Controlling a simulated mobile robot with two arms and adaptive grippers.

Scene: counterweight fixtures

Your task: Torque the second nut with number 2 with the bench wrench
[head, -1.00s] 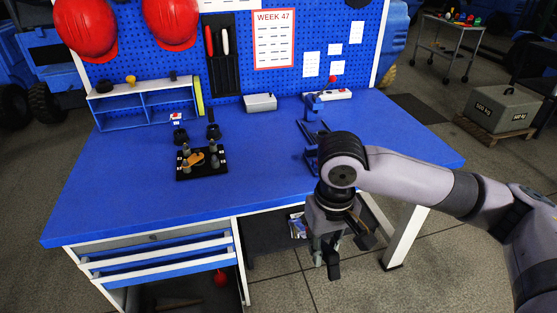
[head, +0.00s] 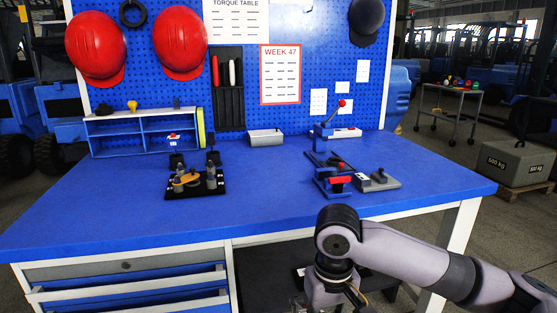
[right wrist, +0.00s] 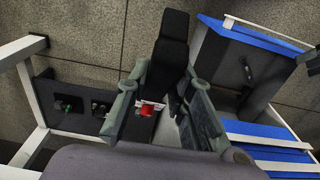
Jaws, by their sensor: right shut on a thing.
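A black fixture plate (head: 218,188) with upright grey posts and a yellowish oval piece (head: 186,179) stands on the bench, left of centre. Nut numbers are too small to read. My right gripper (right wrist: 166,88) is shut on a long black tool (right wrist: 172,45), apparently the bench wrench, with a red and white part between the fingers. In the head view my right gripper (head: 335,295) is low in front of the bench, cut off by the bottom edge, and the tool is hidden. My left gripper is not in view.
A blue clamp-like fixture with a red handle (head: 340,180) and a grey block (head: 378,181) stand at the bench's right. A blue shelf (head: 140,130) and a grey box (head: 266,137) stand at the back. The blue benchtop (head: 110,215) is clear in front.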

